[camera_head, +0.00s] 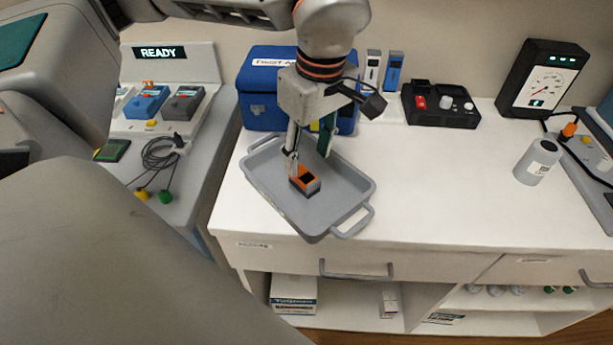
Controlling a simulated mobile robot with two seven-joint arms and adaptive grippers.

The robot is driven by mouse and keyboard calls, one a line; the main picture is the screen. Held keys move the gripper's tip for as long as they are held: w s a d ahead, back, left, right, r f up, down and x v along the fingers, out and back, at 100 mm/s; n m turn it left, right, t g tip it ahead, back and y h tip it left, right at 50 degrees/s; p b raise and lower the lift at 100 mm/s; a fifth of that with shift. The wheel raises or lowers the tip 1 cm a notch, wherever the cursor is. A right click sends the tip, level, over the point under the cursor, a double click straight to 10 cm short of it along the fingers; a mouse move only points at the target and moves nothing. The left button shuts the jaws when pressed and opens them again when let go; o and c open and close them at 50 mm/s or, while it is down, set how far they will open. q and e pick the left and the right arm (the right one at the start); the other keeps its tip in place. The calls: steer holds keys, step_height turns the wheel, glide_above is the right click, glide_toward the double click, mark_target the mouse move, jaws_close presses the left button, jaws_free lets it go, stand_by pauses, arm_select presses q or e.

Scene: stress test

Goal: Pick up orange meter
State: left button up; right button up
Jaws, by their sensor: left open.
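The orange meter (307,181) is a small orange block with a dark top face. It lies in the grey tray (338,210) on the white counter. My left gripper (308,160) points down over the tray with its fingers apart. One finger is at the meter's upper left edge, and the other is to the right, above the meter's far side. I cannot tell whether either finger touches the meter. My right gripper is not in view.
A blue case (262,94) stands right behind the tray. A black control box (440,106), a grey bottle (537,162) and a gauge unit (541,80) stand to the right. The middle of the counter is clear. A cable (159,158) lies on the left bench.

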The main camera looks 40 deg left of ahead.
mark_target(304, 176)
arm_select(q)
steer(key=f, duration=0.3)
steer(key=a+f, duration=0.1)
steer(key=f, duration=0.1)
steer(key=shift+f+b, duration=0.3)
steer(key=shift+b, duration=0.1)
steer(key=shift+r, duration=0.1)
jaws_close()
